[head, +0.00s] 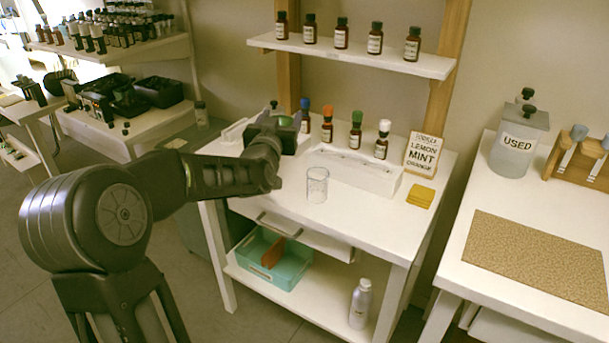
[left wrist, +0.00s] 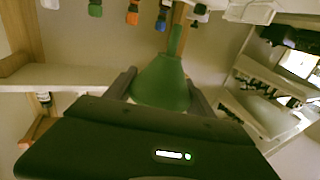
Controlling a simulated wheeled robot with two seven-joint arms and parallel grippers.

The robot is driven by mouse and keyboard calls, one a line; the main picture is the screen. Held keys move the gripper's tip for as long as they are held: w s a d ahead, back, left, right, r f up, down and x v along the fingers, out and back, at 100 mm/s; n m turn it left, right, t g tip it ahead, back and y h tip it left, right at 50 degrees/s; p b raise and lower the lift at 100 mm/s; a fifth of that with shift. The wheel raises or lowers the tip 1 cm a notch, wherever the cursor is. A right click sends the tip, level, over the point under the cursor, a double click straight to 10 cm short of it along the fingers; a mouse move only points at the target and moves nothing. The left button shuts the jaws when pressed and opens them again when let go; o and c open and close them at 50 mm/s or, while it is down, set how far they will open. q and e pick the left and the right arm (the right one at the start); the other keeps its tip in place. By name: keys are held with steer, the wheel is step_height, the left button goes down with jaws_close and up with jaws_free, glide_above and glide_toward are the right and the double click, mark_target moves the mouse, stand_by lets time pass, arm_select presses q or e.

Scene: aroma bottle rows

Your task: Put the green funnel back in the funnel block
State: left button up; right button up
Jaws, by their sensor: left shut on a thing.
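My left gripper (head: 279,125) is above the back left of the white table (head: 262,203), shut on the green funnel (left wrist: 160,82). In the left wrist view, which is upside down, the funnel sits between the two fingers with its stem pointing down toward the table. My right gripper is not in view.
Bottles with blue, orange, green (head: 356,132) and white caps stand along the table's back, by a white tray (head: 372,178). A glass beaker (head: 317,185) stands in front. A sign (head: 422,154) and yellow pads (head: 421,196) are right. A shelf (head: 350,55) with several bottles hangs above.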

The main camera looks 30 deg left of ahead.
arm_select(q)
step_height(320, 180, down, 6)
steer(key=shift+f, duration=0.15)
steer(key=shift+b, duration=0.3)
steer(key=shift+f, duration=1.85)
steer(key=shift+f+b, duration=0.15)
steer(key=shift+b, duration=0.15)
steer(key=o, duration=1.2)
steer(key=shift+c, duration=0.2)
